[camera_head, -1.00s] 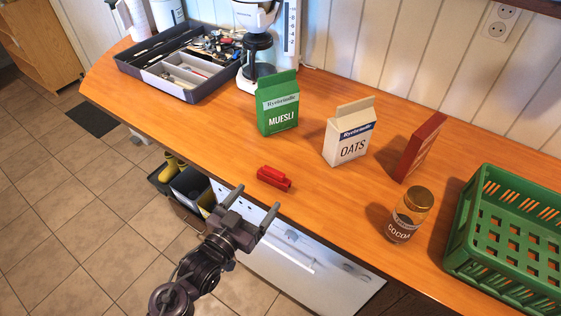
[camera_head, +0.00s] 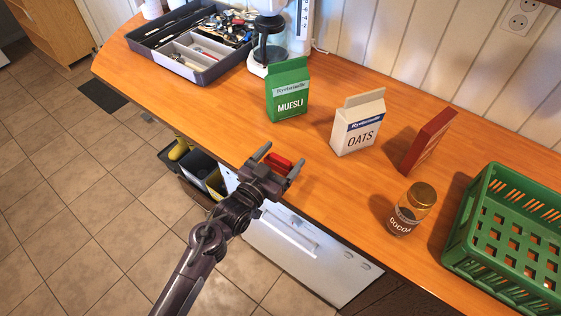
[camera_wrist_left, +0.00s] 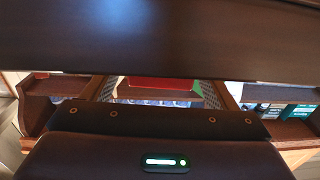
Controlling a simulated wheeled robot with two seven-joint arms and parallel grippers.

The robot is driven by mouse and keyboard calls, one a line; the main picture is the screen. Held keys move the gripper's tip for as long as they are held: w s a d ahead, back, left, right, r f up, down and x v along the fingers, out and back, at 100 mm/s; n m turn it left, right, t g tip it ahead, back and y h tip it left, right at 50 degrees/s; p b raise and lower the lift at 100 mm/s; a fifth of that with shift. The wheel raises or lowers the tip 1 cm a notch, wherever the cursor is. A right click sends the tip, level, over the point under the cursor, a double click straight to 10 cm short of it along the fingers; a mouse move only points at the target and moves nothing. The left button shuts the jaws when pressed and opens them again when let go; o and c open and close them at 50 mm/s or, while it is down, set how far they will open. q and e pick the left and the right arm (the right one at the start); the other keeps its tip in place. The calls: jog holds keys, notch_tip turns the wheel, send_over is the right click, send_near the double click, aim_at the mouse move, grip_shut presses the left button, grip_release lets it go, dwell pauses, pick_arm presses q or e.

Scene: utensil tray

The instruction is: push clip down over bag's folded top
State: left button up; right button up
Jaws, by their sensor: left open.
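The red clip (camera_head: 279,162) lies on the wooden counter near its front edge. My left gripper (camera_head: 280,158) is open, with one finger on each side of the clip; I cannot tell whether they touch it. In the left wrist view a red surface (camera_wrist_left: 165,84), apparently the clip, shows between the fingers. The green muesli bag (camera_head: 288,92) stands upright behind the clip. The white oats bag (camera_head: 358,130) stands upright to the right. Both have a raised top edge. My right gripper is not in view.
A red box (camera_head: 427,141), a cocoa jar (camera_head: 409,212) and a green crate (camera_head: 462,245) stand to the right. A utensil tray (camera_head: 196,72) and a white appliance (camera_head: 270,50) are at the back left. The counter between clip and bags is clear.

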pick_arm(q)
jog(key=shift+c, duration=0.3)
jog(key=c, duration=1)
